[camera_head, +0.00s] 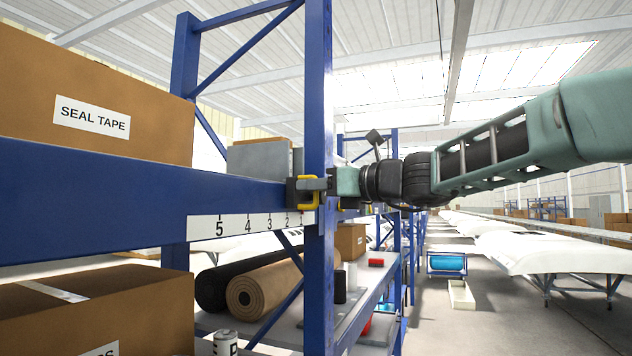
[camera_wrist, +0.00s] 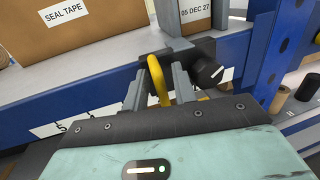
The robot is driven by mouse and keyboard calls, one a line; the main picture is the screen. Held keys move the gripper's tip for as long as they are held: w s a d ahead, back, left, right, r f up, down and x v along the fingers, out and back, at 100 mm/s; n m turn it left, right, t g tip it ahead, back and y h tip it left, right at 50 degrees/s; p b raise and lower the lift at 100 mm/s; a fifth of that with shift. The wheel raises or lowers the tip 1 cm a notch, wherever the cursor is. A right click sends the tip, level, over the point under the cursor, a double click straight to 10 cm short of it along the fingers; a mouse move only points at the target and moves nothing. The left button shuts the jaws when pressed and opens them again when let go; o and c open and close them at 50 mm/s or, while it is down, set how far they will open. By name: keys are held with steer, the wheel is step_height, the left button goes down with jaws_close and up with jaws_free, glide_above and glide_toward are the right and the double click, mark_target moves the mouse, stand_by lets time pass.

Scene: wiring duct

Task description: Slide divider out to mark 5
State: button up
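The divider slider (camera_head: 293,190) is a dark block on the blue shelf beam with a yellow handle (camera_head: 313,206). It sits near the low end of a white number strip (camera_head: 235,226), around marks 1 and 2. Mark 5 is at the strip's left end. In the wrist view the yellow handle (camera_wrist: 157,80) stands between the two grey fingers of my gripper (camera_wrist: 160,82). The fingers look apart, with gaps beside the handle. A black knob (camera_wrist: 208,73) with a white mark is just right of the fingers. The handle's lower end is hidden by my gripper.
A blue rack post (camera_head: 319,120) stands close by my gripper. A SEAL TAPE box (camera_head: 90,95) sits on the shelf at left. Another box (camera_wrist: 196,14) stands behind the slider. Rolls (camera_head: 262,285) lie below. The right aisle is open.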

jaws_close()
steer(key=shift+s, duration=0.1)
